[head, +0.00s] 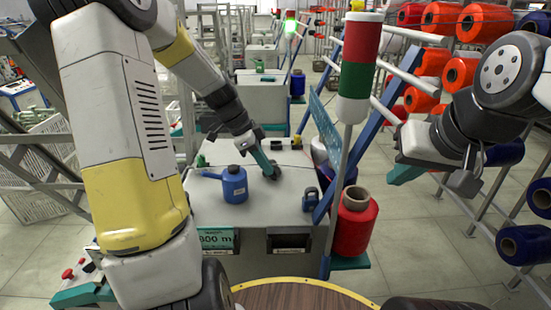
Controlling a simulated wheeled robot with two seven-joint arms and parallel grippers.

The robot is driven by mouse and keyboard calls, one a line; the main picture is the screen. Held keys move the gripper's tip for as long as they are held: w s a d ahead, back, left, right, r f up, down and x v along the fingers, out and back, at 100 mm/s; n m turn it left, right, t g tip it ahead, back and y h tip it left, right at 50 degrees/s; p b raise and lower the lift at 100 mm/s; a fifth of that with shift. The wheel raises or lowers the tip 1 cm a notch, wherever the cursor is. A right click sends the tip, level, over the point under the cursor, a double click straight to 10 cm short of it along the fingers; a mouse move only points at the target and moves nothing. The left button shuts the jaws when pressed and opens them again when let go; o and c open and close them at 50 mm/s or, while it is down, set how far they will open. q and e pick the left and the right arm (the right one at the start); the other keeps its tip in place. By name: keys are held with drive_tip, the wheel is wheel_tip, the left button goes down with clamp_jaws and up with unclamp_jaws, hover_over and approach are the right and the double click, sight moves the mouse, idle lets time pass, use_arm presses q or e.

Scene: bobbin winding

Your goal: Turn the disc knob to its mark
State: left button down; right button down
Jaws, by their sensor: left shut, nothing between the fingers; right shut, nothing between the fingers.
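My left gripper (268,167) reaches down over the grey machine top (220,212) from the upper left. Its teal fingers are shut with nothing between them. A small grey disc (276,172), which looks like the disc knob, is at the fingertips. I cannot tell whether the fingers touch it, and its mark is too small to make out. My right gripper (403,176) is shut and empty, held in the air at the right, away from the machine top.
A blue oil can (234,185) stands left of the disc. A blue weight-like object (310,199) sits near the right edge. A red spool (355,222) and a red-green signal post (358,68) stand at the right.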

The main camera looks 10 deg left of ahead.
use_arm(q)
drive_tip(key=shift+a+f+h, duration=0.2)
drive_tip(key=shift+a+h, duration=0.1)
drive_tip(key=shift+a, duration=0.1)
idle(1.1)
drive_tip(key=shift+d, duration=0.15)
idle(0.4)
